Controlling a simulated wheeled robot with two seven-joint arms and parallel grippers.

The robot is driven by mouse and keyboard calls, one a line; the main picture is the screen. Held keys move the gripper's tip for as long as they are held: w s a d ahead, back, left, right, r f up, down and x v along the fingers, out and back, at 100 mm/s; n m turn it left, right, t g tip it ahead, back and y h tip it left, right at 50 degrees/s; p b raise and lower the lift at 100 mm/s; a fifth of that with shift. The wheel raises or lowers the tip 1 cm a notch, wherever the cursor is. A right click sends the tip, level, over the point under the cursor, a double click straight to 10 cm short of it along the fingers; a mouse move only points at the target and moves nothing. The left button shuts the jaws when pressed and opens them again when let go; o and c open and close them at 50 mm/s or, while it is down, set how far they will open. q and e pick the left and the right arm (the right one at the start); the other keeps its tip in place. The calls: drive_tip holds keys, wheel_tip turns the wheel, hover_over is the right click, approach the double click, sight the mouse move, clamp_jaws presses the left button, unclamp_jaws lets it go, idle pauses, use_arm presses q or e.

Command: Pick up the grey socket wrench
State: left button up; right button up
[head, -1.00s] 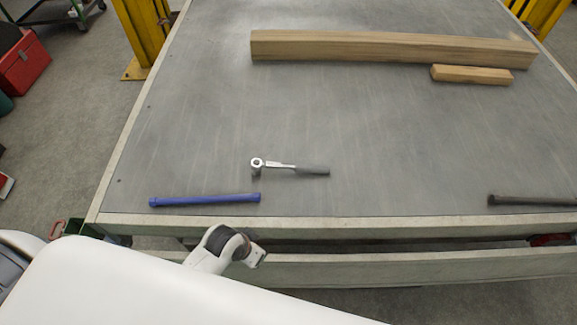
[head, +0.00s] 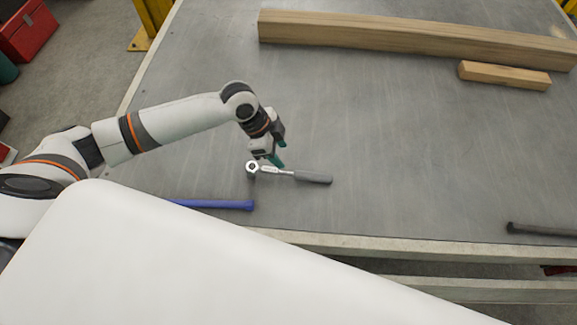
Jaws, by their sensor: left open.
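The grey socket wrench (head: 312,177) lies flat on the grey trailer bed (head: 400,140), its silver ratchet head at the left and its dark grey handle pointing right. My left gripper (head: 276,163) points down just above the wrench's silver shank, near the head. Its greenish fingertips are open. I cannot tell whether they touch the wrench or straddle it. My right gripper is not in view.
A blue bar (head: 222,205) lies nearer the front edge, partly hidden by my body. A dark bar (head: 540,230) lies at the right. A long wooden beam (head: 400,42) and a short wood block (head: 505,75) lie at the back. The middle is clear.

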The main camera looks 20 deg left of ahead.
use_arm(q)
hover_over(295, 172)
drive_tip(key=a, duration=0.2)
drive_tip(key=f, duration=0.4)
drive_tip(key=shift+s+a, duration=0.2)
drive_tip(key=shift+s, duration=0.15)
drive_tip(key=shift+w+d+f, duration=0.1)
drive_tip(key=shift+f, duration=0.3)
drive_tip(key=shift+d+f+p, duration=0.25)
drive_tip(key=shift+f+p, duration=0.15)
drive_tip(key=shift+f, duration=0.15)
drive_tip(key=x, duration=0.3)
drive_tip(key=shift+d+f, duration=0.15)
drive_tip(key=shift+f, duration=0.1)
drive_tip(key=shift+d+f, duration=0.1)
drive_tip(key=shift+f, duration=0.25)
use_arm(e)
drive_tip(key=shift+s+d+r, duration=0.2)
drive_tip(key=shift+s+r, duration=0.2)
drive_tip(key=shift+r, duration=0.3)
use_arm(q)
drive_tip(key=shift+w, duration=0.1)
clamp_jaws()
